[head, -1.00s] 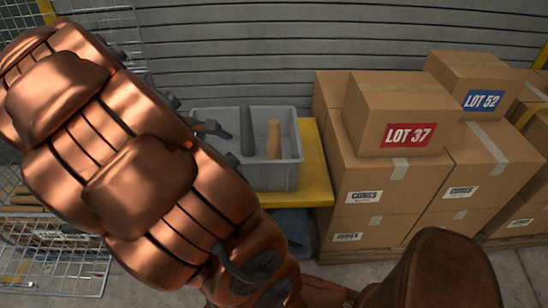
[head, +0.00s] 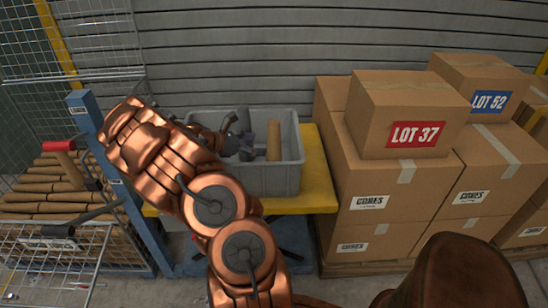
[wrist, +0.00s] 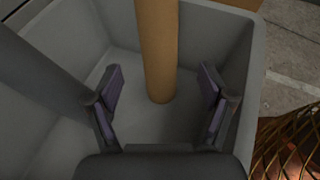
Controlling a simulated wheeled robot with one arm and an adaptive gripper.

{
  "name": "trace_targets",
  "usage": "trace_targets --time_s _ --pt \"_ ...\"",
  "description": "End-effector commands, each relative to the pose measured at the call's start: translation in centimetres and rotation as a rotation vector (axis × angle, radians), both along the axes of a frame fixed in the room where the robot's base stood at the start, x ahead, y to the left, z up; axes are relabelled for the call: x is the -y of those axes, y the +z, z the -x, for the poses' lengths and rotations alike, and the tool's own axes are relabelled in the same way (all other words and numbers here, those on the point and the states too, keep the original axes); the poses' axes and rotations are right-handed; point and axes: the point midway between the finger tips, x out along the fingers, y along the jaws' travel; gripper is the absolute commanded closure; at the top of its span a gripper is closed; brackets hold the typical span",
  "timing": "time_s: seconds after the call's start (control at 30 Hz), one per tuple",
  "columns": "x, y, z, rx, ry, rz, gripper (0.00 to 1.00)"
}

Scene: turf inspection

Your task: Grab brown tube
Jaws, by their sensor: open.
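The brown tube (head: 274,139) stands upright in a grey bin (head: 290,178) in the head view. In the wrist view the brown tube (wrist: 157,50) rises from the bin floor. My gripper (head: 252,153) is inside the bin, just left of the tube in the head view. In the wrist view my gripper (wrist: 161,90) is open, with one finger on each side of the tube's lower end. Both fingers look apart from the tube. A dark grey tube (wrist: 35,65) leans at the left in the wrist view. In the head view my arm hides part of the bin.
The bin sits on a yellow-topped bench (head: 318,175). Stacked cardboard boxes (head: 385,185) stand close on the right. A wire cart (head: 55,250) and a stack of brown rolls (head: 60,188) are at the left. A slatted wall (head: 250,50) is behind.

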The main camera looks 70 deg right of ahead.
Motion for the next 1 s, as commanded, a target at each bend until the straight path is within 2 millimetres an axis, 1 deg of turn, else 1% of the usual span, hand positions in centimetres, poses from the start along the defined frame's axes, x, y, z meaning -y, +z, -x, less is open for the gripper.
trace_targets --time_s 0.2,0.37,0.7,0.8,1.0 --pt "1.4 -0.7 1.3 -0.001 -0.002 -0.001 0.19" --pt "2.1 -1.2 1.9 0.000 -0.003 0.000 0.19" --pt "4.8 -2.7 4.1 0.001 -0.002 0.001 0.19" --pt "5.2 -2.9 4.4 0.002 -0.002 0.001 0.19" --pt "5.2 -3.0 4.5 0.001 -0.001 0.001 0.19"
